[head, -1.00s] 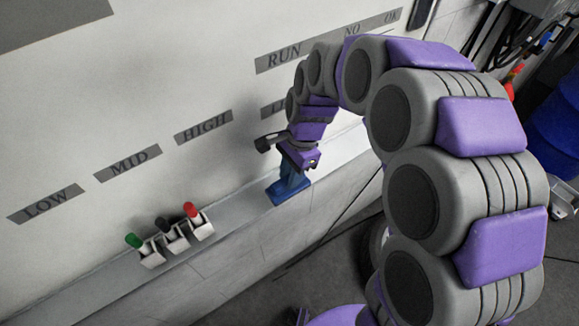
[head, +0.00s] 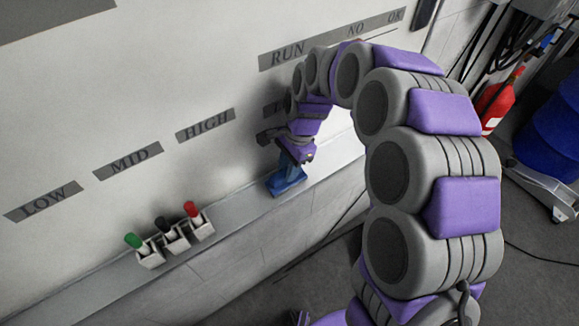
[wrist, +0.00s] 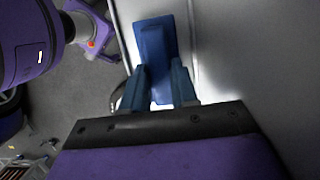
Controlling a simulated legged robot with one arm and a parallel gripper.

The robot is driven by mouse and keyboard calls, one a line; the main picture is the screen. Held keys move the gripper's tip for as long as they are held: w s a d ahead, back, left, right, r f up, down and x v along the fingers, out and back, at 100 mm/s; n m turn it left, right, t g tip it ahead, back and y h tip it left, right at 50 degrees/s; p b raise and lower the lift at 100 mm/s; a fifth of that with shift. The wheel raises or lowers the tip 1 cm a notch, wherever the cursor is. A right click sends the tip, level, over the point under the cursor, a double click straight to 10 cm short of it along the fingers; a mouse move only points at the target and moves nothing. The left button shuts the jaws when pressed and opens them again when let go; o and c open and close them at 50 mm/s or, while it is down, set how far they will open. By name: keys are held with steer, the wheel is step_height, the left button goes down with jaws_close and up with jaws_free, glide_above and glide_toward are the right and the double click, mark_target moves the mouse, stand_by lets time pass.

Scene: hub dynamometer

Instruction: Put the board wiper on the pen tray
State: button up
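The blue board wiper (head: 287,184) is low at the pen tray (head: 237,212), right of the pens, in the head view. In the wrist view the wiper (wrist: 153,42) lies straight ahead of the fingers. My gripper (head: 291,164) is directly above the wiper, pointing down. In the wrist view its two blue-grey fingers (wrist: 159,78) stand apart, with the wiper's near part filling the space between their tips. It looks shut on the wiper. Whether the wiper's underside bears fully on the tray is hard to tell.
Green, black and red pens stand in white holders (head: 175,237) left of the wiper on the tray. The whiteboard (head: 100,90) rises behind, with grey labels. A red extinguisher (head: 500,103) and blue drum (head: 556,135) stand at the right. Tray between pens and wiper is clear.

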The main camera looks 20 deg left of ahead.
steer(key=shift+o, duration=0.8)
steer(key=shift+w+d+f, duration=0.1)
steer(key=shift+w+d, duration=0.05)
steer(key=shift+o, duration=1.3)
steer(key=p+v, duration=0.1)
steer(key=v, duration=1.1)
steer(key=shift+p, duration=0.35)
steer(key=shift+d, duration=0.1)
